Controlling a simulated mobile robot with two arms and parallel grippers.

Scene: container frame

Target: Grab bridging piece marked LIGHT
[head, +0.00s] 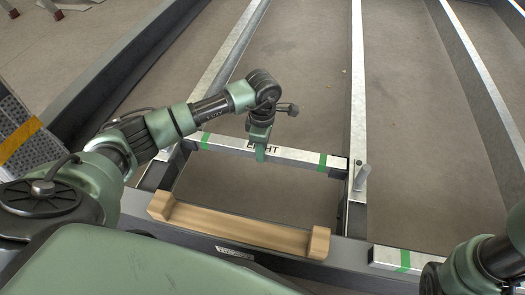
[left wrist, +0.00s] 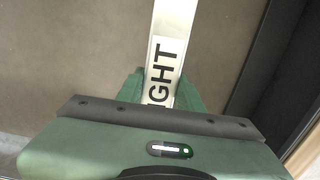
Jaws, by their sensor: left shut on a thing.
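The bridging piece marked LIGHT (head: 302,158) is a pale metal bar with green bands near both ends. It spans between two long rails of the frame in the head view; I cannot tell whether it touches them. My left gripper (head: 260,152) reaches down onto its middle and is shut on it, covering part of the lettering. In the left wrist view the bar (left wrist: 172,30) runs between the green fingers (left wrist: 160,92), with "GHT" readable. My right gripper is out of view; only part of my right arm shows at lower right.
A wooden piece with raised end blocks (head: 240,228) lies on the dark front beam (head: 190,236). A metal pin (head: 361,178) stands by the middle rail (head: 357,100). Another metal bar with a green band (head: 385,257) lies at lower right. Brown floor shows between the rails.

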